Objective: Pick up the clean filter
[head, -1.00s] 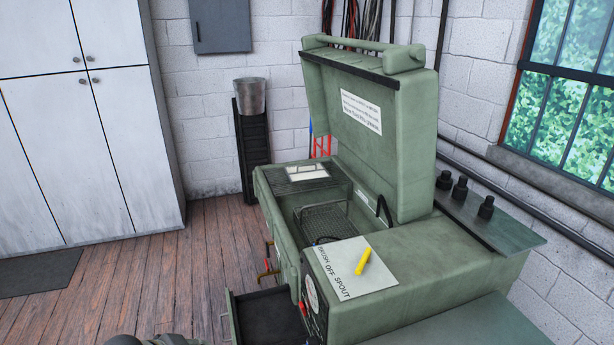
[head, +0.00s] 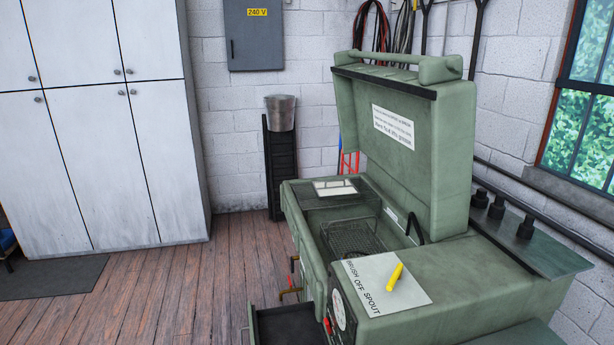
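No thing in the head view can be surely told as the clean filter. A small pale, divided panel (head: 335,188) lies at the far left end of the open green machine (head: 450,285), and I cannot tell whether it is a filter. A wire mesh basket (head: 355,238) sits inside the machine's open tub. Neither of my grippers is in view.
The machine's lid (head: 410,140) stands raised. A yellow marker (head: 395,277) lies on a sheet (head: 375,300) reading "BRUSH OFF SPOUT". A dark drawer (head: 285,325) juts out at the front. A metal bucket (head: 281,112) stands behind.

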